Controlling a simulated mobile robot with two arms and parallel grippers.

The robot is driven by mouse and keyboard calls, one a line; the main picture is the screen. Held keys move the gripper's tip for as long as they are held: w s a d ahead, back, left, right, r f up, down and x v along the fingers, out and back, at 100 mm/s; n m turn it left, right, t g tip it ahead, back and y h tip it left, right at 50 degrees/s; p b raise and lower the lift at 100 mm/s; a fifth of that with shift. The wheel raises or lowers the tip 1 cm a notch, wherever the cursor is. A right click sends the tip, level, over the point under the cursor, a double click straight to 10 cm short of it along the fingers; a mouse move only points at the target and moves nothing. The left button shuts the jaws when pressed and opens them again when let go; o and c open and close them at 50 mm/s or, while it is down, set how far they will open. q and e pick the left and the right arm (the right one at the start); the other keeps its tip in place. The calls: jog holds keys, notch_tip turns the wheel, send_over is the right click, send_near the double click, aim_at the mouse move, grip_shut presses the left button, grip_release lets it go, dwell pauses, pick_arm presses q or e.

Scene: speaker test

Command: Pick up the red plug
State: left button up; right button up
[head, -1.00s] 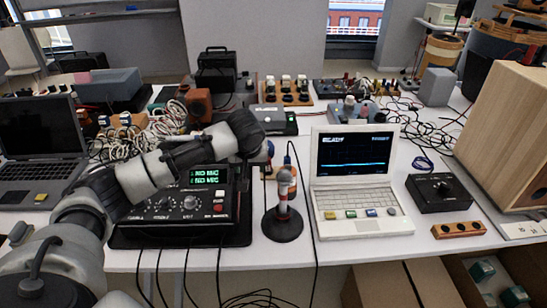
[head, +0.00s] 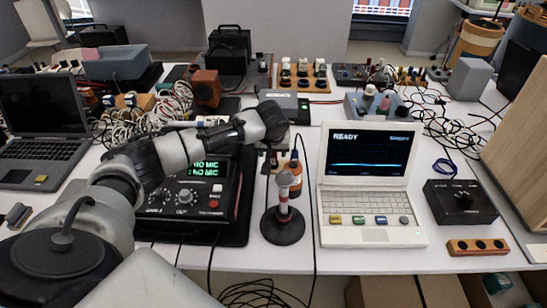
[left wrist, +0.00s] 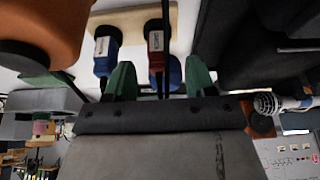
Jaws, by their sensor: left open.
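My left gripper (head: 273,158) is open above the table, between the black display unit and the microphone in the head view. In the left wrist view its green fingertips (left wrist: 160,82) stand apart. A dark red plug (left wrist: 156,42) with a white label shows between and beyond the fingertips, nearer the right one. A blue plug (left wrist: 106,45) with a white label shows beside the left fingertip. A black cable runs in front of the red plug. I cannot tell whether a finger touches either plug. The red plug is not clearly made out in the head view. My right gripper is not in view.
A white laptop (head: 365,205) is to the right, a black display unit (head: 200,195) to the left. Tangled cables (head: 150,120) lie behind.

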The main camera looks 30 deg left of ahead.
aim_at(273, 155)
pick_arm(q)
jog(key=x, duration=0.4)
jog(key=shift+w, duration=0.1)
jog(key=c, duration=1)
